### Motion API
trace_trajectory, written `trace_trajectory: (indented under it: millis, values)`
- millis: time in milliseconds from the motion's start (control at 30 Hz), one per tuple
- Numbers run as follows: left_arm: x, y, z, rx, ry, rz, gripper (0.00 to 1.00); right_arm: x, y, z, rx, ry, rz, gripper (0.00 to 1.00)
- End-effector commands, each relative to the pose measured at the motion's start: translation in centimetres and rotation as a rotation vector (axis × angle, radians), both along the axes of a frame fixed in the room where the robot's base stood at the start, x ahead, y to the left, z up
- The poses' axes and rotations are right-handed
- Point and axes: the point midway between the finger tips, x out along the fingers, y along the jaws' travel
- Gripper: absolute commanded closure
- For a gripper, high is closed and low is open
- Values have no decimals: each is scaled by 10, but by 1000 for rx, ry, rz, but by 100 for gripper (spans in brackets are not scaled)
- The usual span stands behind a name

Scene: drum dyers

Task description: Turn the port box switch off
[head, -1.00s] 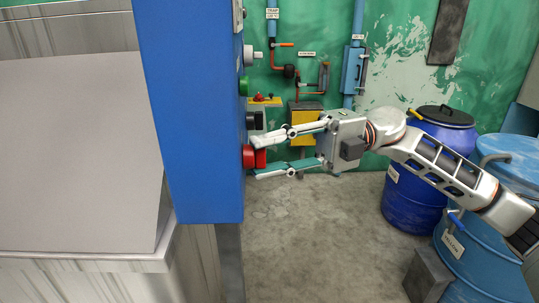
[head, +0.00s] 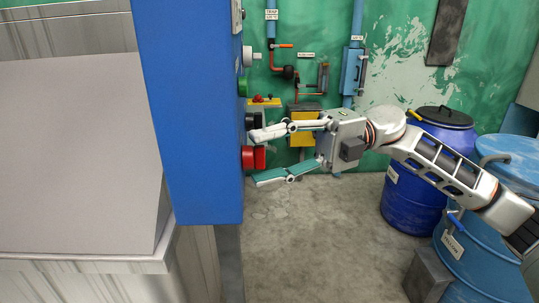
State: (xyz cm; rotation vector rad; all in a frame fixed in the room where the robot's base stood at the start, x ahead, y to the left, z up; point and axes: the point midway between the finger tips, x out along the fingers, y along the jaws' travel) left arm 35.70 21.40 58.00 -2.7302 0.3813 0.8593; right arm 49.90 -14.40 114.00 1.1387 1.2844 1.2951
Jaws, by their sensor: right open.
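No label shows which one is the port box switch. My right gripper (head: 257,158) comes in from the right with its fingers spread open around the red switch's height. The upper fingertip overlaps the lower edge of the black switch, and the lower fingertip is below the red switch. I cannot tell whether either touches. My left gripper is out of view.
A yellow box (head: 302,133) and pipes with a blue box (head: 353,70) are on the green wall behind. Blue drums (head: 410,205) stand at the right under my arm. A pale slab (head: 75,150) lies left of the cabinet. The concrete floor (head: 320,240) below is clear.

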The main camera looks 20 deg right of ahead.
Motion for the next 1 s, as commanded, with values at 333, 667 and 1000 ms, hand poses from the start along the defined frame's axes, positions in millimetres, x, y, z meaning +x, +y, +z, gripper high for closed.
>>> trace_trajectory:
  millis: [333, 667, 1000]
  values:
    - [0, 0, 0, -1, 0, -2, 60, 5, -32, 0, -1, 2, -5, 56]
    - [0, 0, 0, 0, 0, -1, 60, 12, -96, 0, 0, 3, -4, 56]
    - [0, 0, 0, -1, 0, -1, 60, 14, -120, 1, 0, 1, 0, 56]
